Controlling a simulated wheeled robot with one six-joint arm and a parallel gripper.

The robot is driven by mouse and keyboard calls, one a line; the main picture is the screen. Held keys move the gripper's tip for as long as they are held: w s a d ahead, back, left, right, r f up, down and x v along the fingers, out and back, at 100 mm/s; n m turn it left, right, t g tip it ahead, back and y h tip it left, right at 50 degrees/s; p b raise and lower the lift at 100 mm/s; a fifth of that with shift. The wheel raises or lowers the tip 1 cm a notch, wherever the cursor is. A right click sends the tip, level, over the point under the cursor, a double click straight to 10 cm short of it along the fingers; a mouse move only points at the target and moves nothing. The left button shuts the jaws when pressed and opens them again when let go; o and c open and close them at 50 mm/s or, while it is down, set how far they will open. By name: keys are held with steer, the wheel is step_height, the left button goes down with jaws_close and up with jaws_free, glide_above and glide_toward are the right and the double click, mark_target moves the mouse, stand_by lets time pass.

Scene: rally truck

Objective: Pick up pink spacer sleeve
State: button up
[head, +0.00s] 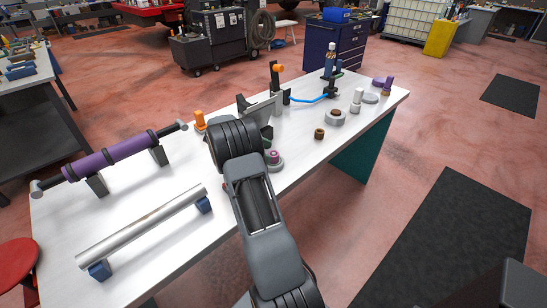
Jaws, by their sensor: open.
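A small pink sleeve (274,156) stands upright on a round grey base (275,166) on the white workbench (310,160), just right of my arm. It looks like the pink spacer sleeve. My arm reaches over the near edge of the bench, with its dark rounded joint left of the sleeve. My gripper does not show; the arm hides what lies beyond that joint. A sliver of something reddish shows at the arm's left edge, too small to tell.
A purple-sleeved shaft (112,155) and a bare metal tube (145,228) lie on supports at left. A grey vise-like block (258,106) and an orange-topped part (200,120) stand behind my arm. A brown ring (319,133) stands to the right. The bench's front right is clear.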

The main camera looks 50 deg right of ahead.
mark_target(272, 153)
steer(key=shift+x, duration=1.7)
steer(key=shift+w+d, duration=0.1)
steer(key=shift+c, duration=0.2)
steer(key=c, duration=1)
steer(key=shift+r, duration=0.1)
